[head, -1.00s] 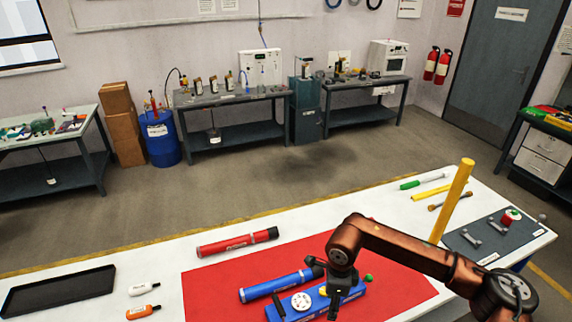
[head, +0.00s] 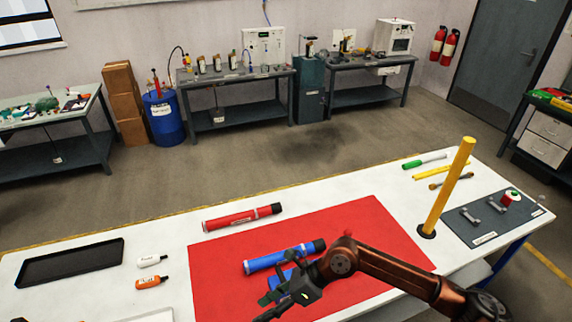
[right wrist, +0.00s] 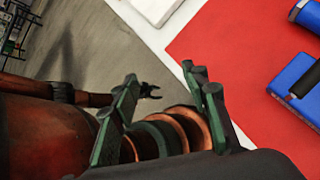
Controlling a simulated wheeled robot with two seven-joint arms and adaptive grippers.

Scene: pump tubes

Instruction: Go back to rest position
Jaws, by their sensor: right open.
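My right gripper (head: 285,292) is open and empty above the front part of the red mat (head: 355,235). In the head view it covers much of the blue block (head: 277,280). A blue tube (head: 268,262) with a black end lies just behind it. In the right wrist view, the green-edged fingers (right wrist: 163,78) are spread with nothing between them. The blue block (right wrist: 297,82) and the blue tube (right wrist: 309,14) show at the right edge there. My left gripper (right wrist: 150,91) is small and dark over the floor, its jaw state unclear.
A red tube (head: 240,218) lies at the mat's back edge. A yellow post (head: 447,190) stands upright at the right of the white table. A black tray (head: 70,262) and two small bottles, white (head: 151,261) and orange (head: 151,282), are at left.

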